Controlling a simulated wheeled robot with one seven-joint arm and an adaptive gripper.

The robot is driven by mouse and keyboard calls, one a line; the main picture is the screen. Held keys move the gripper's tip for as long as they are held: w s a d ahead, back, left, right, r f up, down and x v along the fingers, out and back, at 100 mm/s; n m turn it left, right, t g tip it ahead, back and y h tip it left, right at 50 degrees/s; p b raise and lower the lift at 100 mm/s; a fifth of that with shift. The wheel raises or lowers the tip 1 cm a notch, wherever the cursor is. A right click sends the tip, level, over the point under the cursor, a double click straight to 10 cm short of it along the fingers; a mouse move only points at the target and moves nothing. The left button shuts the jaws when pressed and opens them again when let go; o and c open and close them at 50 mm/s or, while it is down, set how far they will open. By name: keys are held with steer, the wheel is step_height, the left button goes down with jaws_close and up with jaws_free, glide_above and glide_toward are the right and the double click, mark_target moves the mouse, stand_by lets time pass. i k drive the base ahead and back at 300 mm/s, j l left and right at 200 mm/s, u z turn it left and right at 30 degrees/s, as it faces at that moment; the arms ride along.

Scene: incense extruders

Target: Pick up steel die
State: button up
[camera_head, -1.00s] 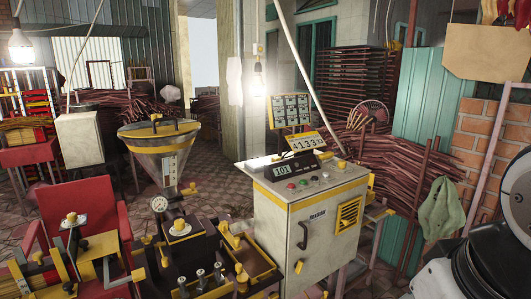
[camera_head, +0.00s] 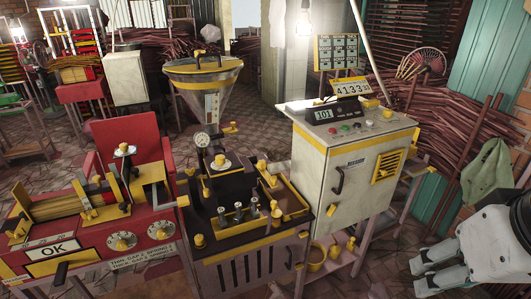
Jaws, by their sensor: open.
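Several small steel cylinders, which look like the dies, stand upright in a row on the dark top of the extruder bench (camera_head: 245,240). The left one (camera_head: 222,216), the middle one (camera_head: 238,212) and the right one (camera_head: 254,207) show clearly. I cannot tell which is the steel die meant. My gripper (camera_head: 420,276) is at the lower right edge, white and grey, its fingers open and pointing left. It is empty and well apart from the dies, with the control cabinet's side between and behind.
The white control cabinet (camera_head: 350,165) stands right of the bench. A yellow-rimmed tray (camera_head: 290,203) lies at the bench's right. A pressure gauge (camera_head: 201,140) and a cone hopper (camera_head: 203,85) rise behind. A red machine (camera_head: 150,255) stands left. Brick floor (camera_head: 385,265) is open before my gripper.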

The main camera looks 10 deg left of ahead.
mark_target(254, 214)
steer(key=u, duration=0.85)
steer(key=i+j+z, duration=0.1)
steer(key=i+z, duration=0.25)
steer(key=i, duration=0.85)
